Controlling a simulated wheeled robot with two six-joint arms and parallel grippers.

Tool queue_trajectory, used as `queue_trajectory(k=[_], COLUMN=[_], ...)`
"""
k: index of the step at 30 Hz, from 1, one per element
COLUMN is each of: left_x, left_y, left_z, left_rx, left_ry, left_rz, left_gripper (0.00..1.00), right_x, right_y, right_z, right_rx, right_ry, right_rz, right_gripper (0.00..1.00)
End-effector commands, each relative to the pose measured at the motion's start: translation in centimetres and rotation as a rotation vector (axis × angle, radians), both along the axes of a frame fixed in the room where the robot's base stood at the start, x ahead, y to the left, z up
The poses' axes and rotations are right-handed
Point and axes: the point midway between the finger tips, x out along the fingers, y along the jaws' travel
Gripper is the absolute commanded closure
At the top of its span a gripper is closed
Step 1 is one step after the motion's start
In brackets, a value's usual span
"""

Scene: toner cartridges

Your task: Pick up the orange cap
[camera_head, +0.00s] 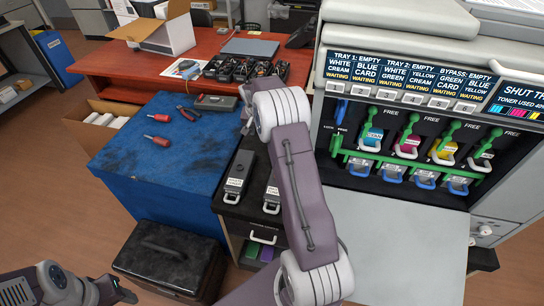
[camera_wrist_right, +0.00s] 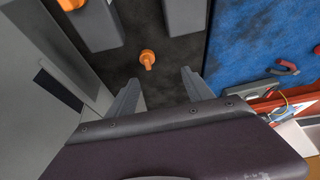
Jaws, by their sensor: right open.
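The small orange cap (camera_wrist_right: 148,58) lies on a dark surface in the right wrist view. My right gripper (camera_wrist_right: 160,76) is open and empty, and the cap shows just beyond and between its fingertips, apart from both. In the head view the cap cannot be made out, and my right arm hides part of the black cabinet top. My left gripper (camera_head: 124,290) is at the lower left of the head view, far from the cap; its jaws are too small to read.
Grey-black cartridges (camera_head: 238,175) lie on the black cabinet beside the blue workbench (camera_head: 150,180). Another orange part (camera_wrist_right: 70,4) sits at a cartridge's end. The printer (camera_head: 420,120) stands close on the right. A red desk (camera_head: 120,68) is behind. A black case (camera_head: 168,256) is on the floor.

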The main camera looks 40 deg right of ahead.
Motion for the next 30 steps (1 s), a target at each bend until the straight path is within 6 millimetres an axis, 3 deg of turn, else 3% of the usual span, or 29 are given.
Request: queue_trajectory(k=[1, 4, 8, 13, 20, 27, 30], left_x=[0.0, 0.0, 0.0, 0.0, 0.0, 0.0, 0.0], left_y=[0.0, 0.0, 0.0, 0.0, 0.0, 0.0, 0.0], left_z=[-1.3, -1.4, -1.2, -1.5, -1.6, -2.0, -2.0], left_rx=[0.000, 0.000, 0.000, 0.000, 0.000, 0.000, 0.000], left_ry=[0.000, -0.001, -0.001, -0.001, -0.001, -0.001, -0.001], left_rz=[0.000, 0.000, 0.000, 0.000, 0.000, 0.000, 0.000], left_gripper=[0.45, 0.45, 0.45, 0.45, 0.45, 0.45, 0.45], right_x=[-0.3, -0.7, -0.7, -0.1, 0.3, 1.2, 1.4], right_y=[-1.7, -3.1, -3.3, -4.0, -4.4, -5.5, -5.7], right_z=[-2.5, -3.6, -3.9, -6.4, -7.5, -11.4, -11.9], right_rx=[0.001, 0.000, 0.001, 0.002, 0.001, 0.002, 0.001], right_ry=[0.010, 0.019, 0.022, 0.023, 0.021, 0.023, 0.021], right_rz=[-0.032, -0.057, -0.058, -0.057, -0.055, -0.055, -0.055], right_gripper=[0.40, 0.40, 0.40, 0.40, 0.40, 0.40, 0.40])
